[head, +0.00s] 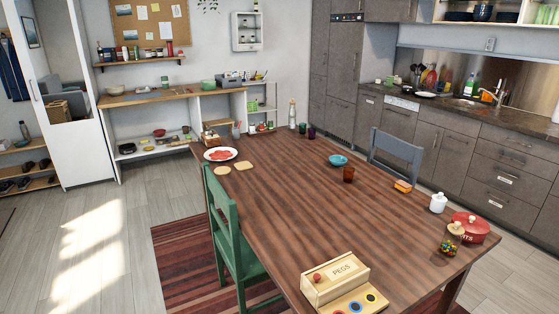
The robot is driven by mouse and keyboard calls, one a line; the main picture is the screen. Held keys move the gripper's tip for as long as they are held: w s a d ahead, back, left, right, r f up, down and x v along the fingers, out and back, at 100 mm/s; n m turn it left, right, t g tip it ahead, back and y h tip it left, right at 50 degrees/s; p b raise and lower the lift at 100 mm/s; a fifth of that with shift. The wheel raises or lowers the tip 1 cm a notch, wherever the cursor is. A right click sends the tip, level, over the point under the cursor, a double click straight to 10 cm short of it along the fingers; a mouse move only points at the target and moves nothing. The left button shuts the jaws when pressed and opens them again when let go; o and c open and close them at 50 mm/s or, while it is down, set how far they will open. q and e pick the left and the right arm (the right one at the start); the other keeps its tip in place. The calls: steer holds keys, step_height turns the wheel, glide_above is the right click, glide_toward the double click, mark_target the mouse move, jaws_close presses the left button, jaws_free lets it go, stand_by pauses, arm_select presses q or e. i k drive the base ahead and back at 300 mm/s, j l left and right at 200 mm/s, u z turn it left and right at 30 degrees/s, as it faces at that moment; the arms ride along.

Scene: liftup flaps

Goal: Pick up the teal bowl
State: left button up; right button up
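The teal bowl (338,160) sits upright on the wooden dining table (290,205), past the table's middle and close to its far right edge. A dark amber cup (348,174) stands just in front of it, slightly to the right. The bowl looks small and its inside is too small to make out. Neither of my grippers shows in the head view.
A green chair (232,240) stands at the table's left side and a grey chair (397,152) at its right. A pegs box (336,282) is at the near end. A red pot (470,227) and white jar (438,203) stand right. The table's middle is clear.

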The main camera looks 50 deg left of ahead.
mark_target(337, 161)
steer(key=u, duration=1.25)
steer(key=i+l+z, duration=0.1)
steer(key=l, duration=0.2)
steer(key=i+l+z, duration=0.15)
steer(key=l, duration=0.15)
steer(key=i+l+z, duration=0.1)
steer(key=l, duration=0.2)
steer(key=i+l+z, duration=0.5)
steer(key=i+l, duration=0.2)
steer(key=i+l+z, duration=0.25)
steer(key=i, duration=0.25)
steer(key=i+l+z, duration=0.1)
steer(key=i+z, duration=0.15)
steer(key=i, duration=0.2)
steer(key=i+l+z, duration=0.2)
steer(key=i, duration=0.25)
steer(key=i+u, duration=0.2)
steer(key=i, duration=0.35)
steer(key=i+u, duration=0.2)
steer(key=i, duration=0.35)
steer(key=i+l+u, duration=0.2)
steer(key=i, duration=0.3)
